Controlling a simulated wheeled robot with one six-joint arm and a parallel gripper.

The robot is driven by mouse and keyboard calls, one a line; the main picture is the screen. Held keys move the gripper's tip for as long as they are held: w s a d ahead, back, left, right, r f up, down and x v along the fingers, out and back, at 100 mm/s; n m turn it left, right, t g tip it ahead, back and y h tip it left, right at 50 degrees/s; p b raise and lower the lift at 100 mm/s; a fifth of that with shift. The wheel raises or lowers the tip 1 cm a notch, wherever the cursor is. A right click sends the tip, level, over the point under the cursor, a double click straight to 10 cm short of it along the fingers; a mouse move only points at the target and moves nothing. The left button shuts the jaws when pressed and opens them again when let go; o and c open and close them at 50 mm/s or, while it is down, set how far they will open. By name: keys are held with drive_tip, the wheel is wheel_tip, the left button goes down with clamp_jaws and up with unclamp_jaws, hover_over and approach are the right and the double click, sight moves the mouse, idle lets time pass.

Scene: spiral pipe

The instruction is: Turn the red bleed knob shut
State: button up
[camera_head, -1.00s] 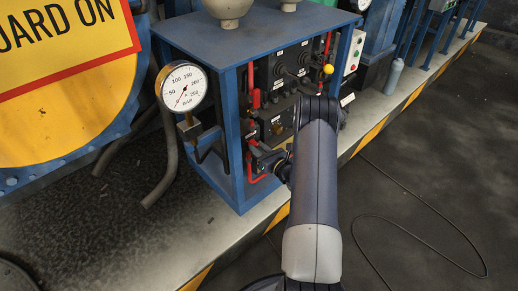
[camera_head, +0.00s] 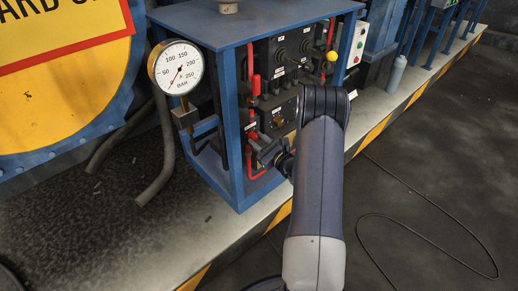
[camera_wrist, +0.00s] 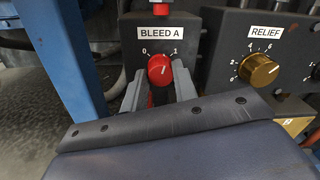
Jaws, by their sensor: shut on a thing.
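The red bleed knob (camera_wrist: 159,70) sits under the "BLEED A" label (camera_wrist: 158,32) in the wrist view, between the marks 0 and 1. Its pale pointer line stands near upright, leaning slightly toward the 1. My gripper (camera_wrist: 159,88) has one finger on each side of the knob and is shut on it. In the head view my gripper (camera_head: 258,143) reaches the lower left of the valve panel, and the knob is too small and covered to make out clearly there.
A brass relief knob (camera_wrist: 259,70) is close on the right in the wrist view. A blue frame post (camera_wrist: 75,60) stands close on the left. Red pipes (camera_head: 251,95) run up the panel. A pressure gauge (camera_head: 178,68) hangs left of the frame, and a yellow ball handle (camera_head: 331,56) sticks out at right.

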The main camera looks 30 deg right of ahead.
drive_tip(key=n+b, duration=0.2)
drive_tip(key=b, duration=0.1)
drive_tip(key=n+b, duration=0.2)
drive_tip(key=b, duration=0.1)
drive_tip(key=shift+f+n, duration=0.4)
drive_tip(key=n+b, duration=0.2)
drive_tip(key=b, duration=0.2)
drive_tip(key=shift+n, duration=0.4)
drive_tip(key=n, duration=0.1)
drive_tip(key=n+b, duration=0.1)
drive_tip(key=shift+r+n+y+b, duration=0.2)
drive_tip(key=shift+n+y+b, duration=0.1)
drive_tip(key=shift+y, duration=0.1)
drive_tip(key=shift+r+n, duration=0.1)
drive_tip(key=shift+n, duration=1.1)
drive_tip(key=shift+c, duration=0.2)
drive_tip(key=shift+o, duration=0.2)
drive_tip(key=o, duration=1)
drive_tip(key=shift+c, duration=0.2)
